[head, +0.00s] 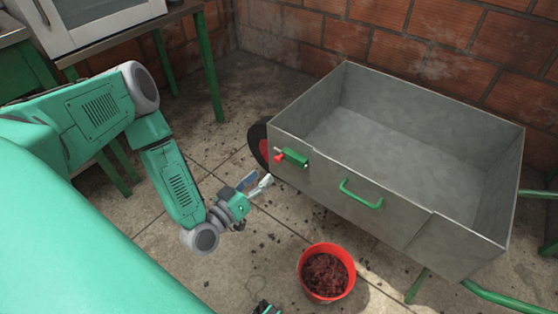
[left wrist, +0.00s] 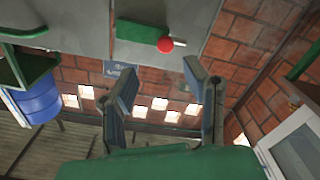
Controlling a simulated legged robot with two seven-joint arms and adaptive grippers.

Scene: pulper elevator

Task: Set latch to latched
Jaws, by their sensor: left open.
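The latch (head: 290,157) is a green body with a red knob, on the front wall of the grey metal cart (head: 330,200) near its left corner. My left gripper (head: 258,183) is below and left of the latch, apart from it, with its fingers open and empty. In the left wrist view the latch's red knob (left wrist: 165,45) shows beyond the open fingers (left wrist: 162,88), with a pin to its right and the green body to its left. A small dark and green part at the head view's bottom edge may be my right gripper; its jaws cannot be made out.
A green handle (head: 361,195) sits on the cart's front, right of the latch. A red bucket (head: 328,296) of dark red fruit stands on the tiled floor below. A cart wheel (head: 259,145) shows at the left corner. Brick walls stand behind; green-legged tables are at left.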

